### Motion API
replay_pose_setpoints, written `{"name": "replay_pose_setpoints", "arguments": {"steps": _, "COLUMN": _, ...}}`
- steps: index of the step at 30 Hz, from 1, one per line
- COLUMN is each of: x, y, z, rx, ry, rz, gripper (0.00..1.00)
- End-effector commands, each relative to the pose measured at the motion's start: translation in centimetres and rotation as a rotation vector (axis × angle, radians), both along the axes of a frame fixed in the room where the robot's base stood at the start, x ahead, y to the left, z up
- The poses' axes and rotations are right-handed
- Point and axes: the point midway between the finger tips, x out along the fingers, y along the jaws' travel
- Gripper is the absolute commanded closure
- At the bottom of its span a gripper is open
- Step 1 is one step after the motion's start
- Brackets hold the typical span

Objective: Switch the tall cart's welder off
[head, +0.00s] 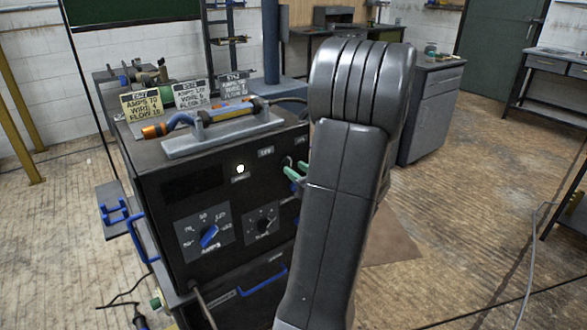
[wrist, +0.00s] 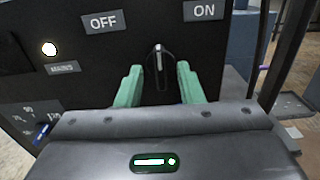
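A black welder (head: 222,185) stands at the left centre of the head view; I cannot tell from these frames whether its cart is the tall one. A dark rotary switch (wrist: 158,62) with a pale pointer line shows on its panel in the wrist view, the line roughly upright. The OFF label (wrist: 103,22) is at its upper left, the ON label (wrist: 205,11) at its upper right. The MAINS lamp (wrist: 49,49) is lit white. My gripper (wrist: 158,80) is open, its green fingers on either side of the switch with gaps visible. My arm hides part of the panel.
A grey cabinet (head: 432,105) stands behind my arm. A cable crosses the floor at right, which is otherwise mostly clear.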

Motion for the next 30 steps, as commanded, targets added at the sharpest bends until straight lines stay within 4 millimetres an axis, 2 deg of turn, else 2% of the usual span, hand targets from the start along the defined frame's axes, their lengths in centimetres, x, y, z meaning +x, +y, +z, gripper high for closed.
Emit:
{"name": "replay_pose_setpoints", "arguments": {"steps": 6, "x": 1.6, "y": 1.2, "z": 0.0, "rx": 0.0, "ry": 0.0, "rz": 0.001, "gripper": 0.66}}
{"name": "replay_pose_setpoints", "arguments": {"steps": 16, "x": 1.9, "y": 1.3, "z": 0.0, "rx": 0.0, "ry": 0.0, "rz": 0.0, "gripper": 0.66}}
{"name": "replay_pose_setpoints", "arguments": {"steps": 21, "x": 1.8, "y": 1.3, "z": 0.0, "rx": 0.0, "ry": 0.0, "rz": 0.0, "gripper": 0.99}}
{"name": "replay_pose_setpoints", "arguments": {"steps": 30, "x": 1.8, "y": 1.3, "z": -0.1, "rx": -0.014, "ry": -0.011, "rz": 0.0, "gripper": 1.0}}
